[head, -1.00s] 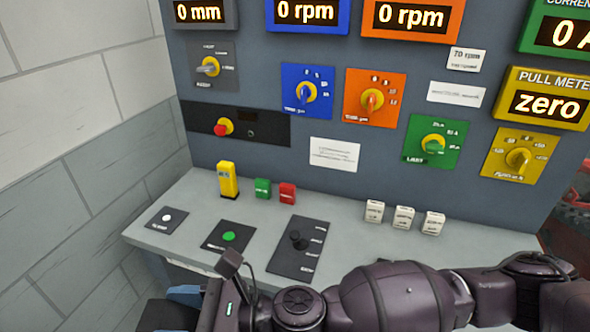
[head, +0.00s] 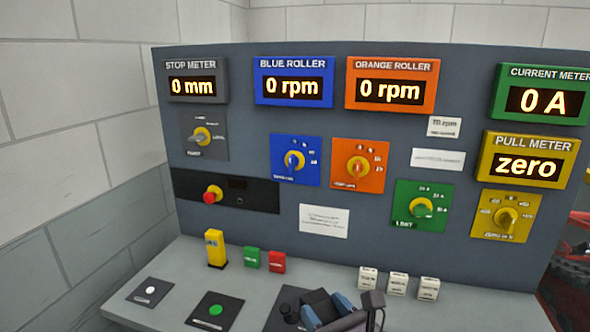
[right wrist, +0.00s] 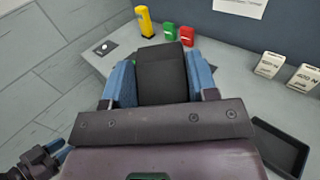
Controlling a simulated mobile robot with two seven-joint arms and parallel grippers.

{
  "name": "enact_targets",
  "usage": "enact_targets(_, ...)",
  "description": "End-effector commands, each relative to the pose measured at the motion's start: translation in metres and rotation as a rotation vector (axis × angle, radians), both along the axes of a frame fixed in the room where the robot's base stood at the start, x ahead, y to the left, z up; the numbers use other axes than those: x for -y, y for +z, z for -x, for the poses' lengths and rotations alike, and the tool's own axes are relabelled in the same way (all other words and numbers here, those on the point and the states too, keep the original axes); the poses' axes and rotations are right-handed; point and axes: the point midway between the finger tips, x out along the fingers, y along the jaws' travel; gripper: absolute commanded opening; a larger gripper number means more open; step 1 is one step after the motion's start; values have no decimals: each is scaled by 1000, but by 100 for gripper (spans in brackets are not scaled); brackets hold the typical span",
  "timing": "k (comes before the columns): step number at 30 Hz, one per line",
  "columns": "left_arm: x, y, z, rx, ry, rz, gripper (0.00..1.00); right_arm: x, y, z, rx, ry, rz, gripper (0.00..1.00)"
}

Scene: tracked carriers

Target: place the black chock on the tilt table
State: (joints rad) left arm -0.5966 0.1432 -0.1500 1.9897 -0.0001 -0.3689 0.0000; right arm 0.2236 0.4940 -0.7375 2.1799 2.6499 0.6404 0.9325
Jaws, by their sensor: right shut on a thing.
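My right gripper (head: 326,309) is at the bottom of the head view, over the front of the grey desk. Its blue fingers are shut on the black chock (right wrist: 162,78), which fills the gap between them in the right wrist view. In the head view the chock (head: 320,303) shows only in part, above a dark panel. A small part of what looks like my left gripper (right wrist: 52,156) shows at the lower left of the right wrist view; its jaws cannot be made out. I cannot make out the tilt table in either view.
A grey desk (head: 175,270) carries a yellow block (head: 215,248), green (head: 251,257) and red (head: 277,261) blocks and three white weights. A black tray (right wrist: 281,146) shows at right in the wrist view. A console wall (head: 250,225) with dials and meters stands behind.

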Motion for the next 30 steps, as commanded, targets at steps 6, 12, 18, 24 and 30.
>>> enact_targets(6, 0, 0, 1, -2, 0, 0, 43, 65, -22, -6, -5, -200, -3, 15)
enact_targets(12, -1, -2, 4, -7, 2, 0, 43, 121, -40, -3, -2, -367, -2, 15)
enact_targets(18, -1, -2, 5, -10, 4, 0, 43, 152, -49, 2, 2, -459, -1, 15)
enact_targets(24, -1, -2, 5, -9, 4, 0, 43, 157, -50, 3, 4, -475, 0, 15)
enact_targets(30, 0, -1, 3, -5, 2, 1, 43, 157, -50, 3, 4, -475, -2, 15)
